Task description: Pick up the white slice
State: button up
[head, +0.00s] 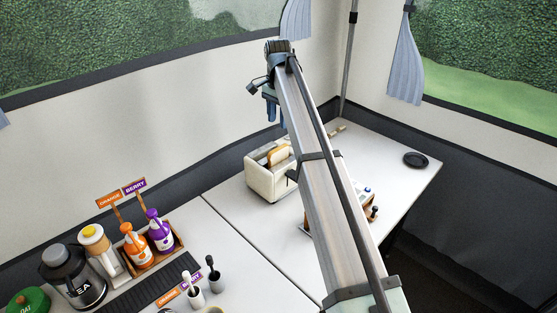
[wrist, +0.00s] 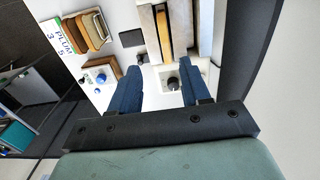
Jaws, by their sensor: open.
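I cannot tell which slice, if any, is the white one. My gripper (head: 271,106) is above the toaster in the head view.
In the wrist view, a rack of slices (wrist: 90,30) stands left beside a PLUM sign (wrist: 65,37). A black plate (head: 416,160) lies at the table's right. Orange (head: 137,247) and purple (head: 160,235) bottles and a tea jug (head: 72,276) stand at the left.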

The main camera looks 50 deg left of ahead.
send_over(278, 148)
jog(key=d, duration=0.1)
jog(key=f, duration=0.8)
jog(key=shift+s, duration=0.4)
jog(key=shift+w+a+f, duration=0.1)
jog(key=shift+w+f, duration=0.05)
jog(key=shift+f, duration=0.55)
jog(key=shift+w+a+f, duration=0.15)
jog(key=shift+f, duration=0.6)
jog(key=shift+w+a+f, duration=0.1)
jog(key=shift+w+f, duration=0.05)
jog(key=shift+f, duration=1.2)
jog(key=shift+c, duration=0.5)
jog(key=c, duration=0.7)
jog(key=shift+r, duration=0.1)
